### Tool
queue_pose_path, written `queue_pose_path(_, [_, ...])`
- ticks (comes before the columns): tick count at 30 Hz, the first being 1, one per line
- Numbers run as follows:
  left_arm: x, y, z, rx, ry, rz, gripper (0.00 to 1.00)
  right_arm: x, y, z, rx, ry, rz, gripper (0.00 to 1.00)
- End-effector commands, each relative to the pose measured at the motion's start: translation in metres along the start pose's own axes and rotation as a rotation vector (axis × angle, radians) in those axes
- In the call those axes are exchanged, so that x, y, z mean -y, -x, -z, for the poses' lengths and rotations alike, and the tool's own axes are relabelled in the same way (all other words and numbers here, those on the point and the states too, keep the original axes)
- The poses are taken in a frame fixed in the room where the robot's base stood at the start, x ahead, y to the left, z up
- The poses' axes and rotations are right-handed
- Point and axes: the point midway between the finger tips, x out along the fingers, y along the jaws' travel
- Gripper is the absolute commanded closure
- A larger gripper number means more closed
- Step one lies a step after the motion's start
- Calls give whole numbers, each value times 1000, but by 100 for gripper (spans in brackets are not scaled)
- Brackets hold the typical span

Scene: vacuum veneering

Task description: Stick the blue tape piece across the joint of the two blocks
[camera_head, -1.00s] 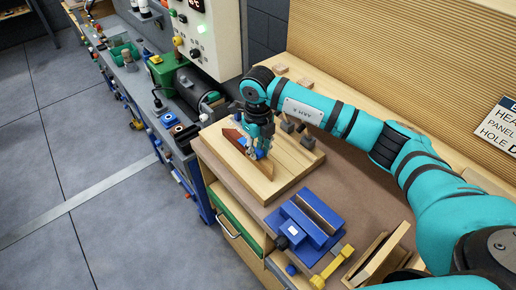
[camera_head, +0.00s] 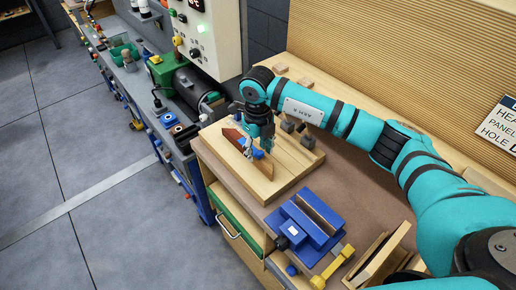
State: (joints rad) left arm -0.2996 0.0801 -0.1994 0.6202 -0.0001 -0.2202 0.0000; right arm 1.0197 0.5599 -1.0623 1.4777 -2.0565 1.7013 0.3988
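My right gripper (camera_head: 252,151) points down over the wooden board (camera_head: 287,158) on the workbench. The blue tape piece (camera_head: 259,154) shows as a small blue patch right at the fingertips, near the middle of that line. The gripper hides the joint and part of the tape. I cannot tell whether the fingers are closed on the tape or whether it touches the blocks. My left gripper is out of view.
Small dark blocks (camera_head: 307,141) sit on the board's right side. A wooden frame-like piece (camera_head: 383,257) is at lower right. A control box (camera_head: 212,35) rises behind.

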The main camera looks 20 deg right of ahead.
Motion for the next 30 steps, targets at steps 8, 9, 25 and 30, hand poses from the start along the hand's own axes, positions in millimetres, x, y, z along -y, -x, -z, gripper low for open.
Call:
queue_pose_path(8, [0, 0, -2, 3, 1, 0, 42, 0, 1, 0, 0, 0, 0, 50])
queue_pose_path(9, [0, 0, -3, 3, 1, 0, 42, 0, 2, 0, 1, 0, 0, 50])
queue_pose_path(25, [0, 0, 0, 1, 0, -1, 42, 0, 96, -1, 3, 0, 1, 50])
queue_pose_path(30, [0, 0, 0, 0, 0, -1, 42, 0, 115, 0, 0, 0, 0, 50])
